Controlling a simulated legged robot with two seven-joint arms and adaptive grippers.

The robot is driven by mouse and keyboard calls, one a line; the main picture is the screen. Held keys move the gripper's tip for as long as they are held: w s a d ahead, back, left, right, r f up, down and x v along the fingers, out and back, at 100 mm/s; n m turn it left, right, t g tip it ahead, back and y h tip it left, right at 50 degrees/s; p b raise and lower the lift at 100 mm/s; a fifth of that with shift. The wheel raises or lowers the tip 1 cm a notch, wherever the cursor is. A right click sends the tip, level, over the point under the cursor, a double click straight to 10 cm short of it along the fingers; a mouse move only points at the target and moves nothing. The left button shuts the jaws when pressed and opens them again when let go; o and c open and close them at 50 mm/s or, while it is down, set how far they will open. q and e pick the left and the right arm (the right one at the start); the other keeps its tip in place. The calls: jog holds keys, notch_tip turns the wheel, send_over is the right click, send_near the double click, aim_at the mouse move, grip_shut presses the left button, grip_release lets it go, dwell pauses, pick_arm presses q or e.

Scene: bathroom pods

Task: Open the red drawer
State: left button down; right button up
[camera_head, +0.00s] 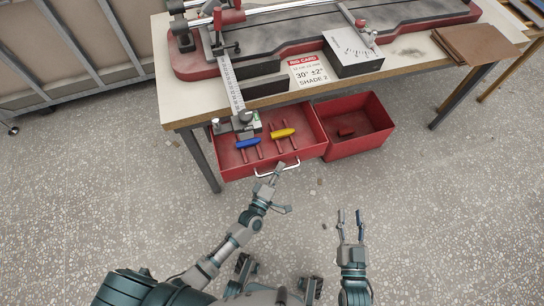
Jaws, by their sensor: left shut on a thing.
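The red drawer (233,167) under the workbench is pulled out, and its inside shows. A blue-handled tool (248,143) and a yellow-handled tool (284,133) lie in it. My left gripper (280,176) is at the silver handle (290,168) on the drawer's front and is shut on it; the exact finger contact is small and hard to see. My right gripper (350,215) is open and empty above the floor, right of the drawer's front and apart from it.
A second red drawer or bin (372,142) sits out to the right, with a small red block inside. The workbench (186,98) carries a long red and grey machine (300,40). Speckled floor (440,220) is clear at right.

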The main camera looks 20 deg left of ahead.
pick_arm(q)
jog(key=s+d, duration=0.2)
jog(key=s, duration=0.1)
jog(key=shift+d+f, duration=0.15)
jog(key=shift+f, duration=0.15)
pick_arm(e)
jog(key=shift+s+d+f+g, duration=0.1)
jog(key=shift+d+f+g, duration=0.1)
jog(key=shift+f+g, duration=0.25)
jog(key=shift+s+d+f+g, duration=0.15)
jog(key=shift+f+g, duration=0.2)
jog(key=shift+f, duration=0.2)
pick_arm(q)
jog(key=c, duration=1.2)
grip_release()
jog(key=shift+w, duration=0.1)
jog(key=shift+r, duration=0.1)
pick_arm(e)
jog(key=shift+w+d+f, duration=0.1)
jog(key=shift+w+d, duration=0.1)
pick_arm(q)
jog(key=v, duration=1.1)
jog(key=shift+s, duration=0.4)
pick_arm(e)
jog(key=shift+a, duration=0.1)
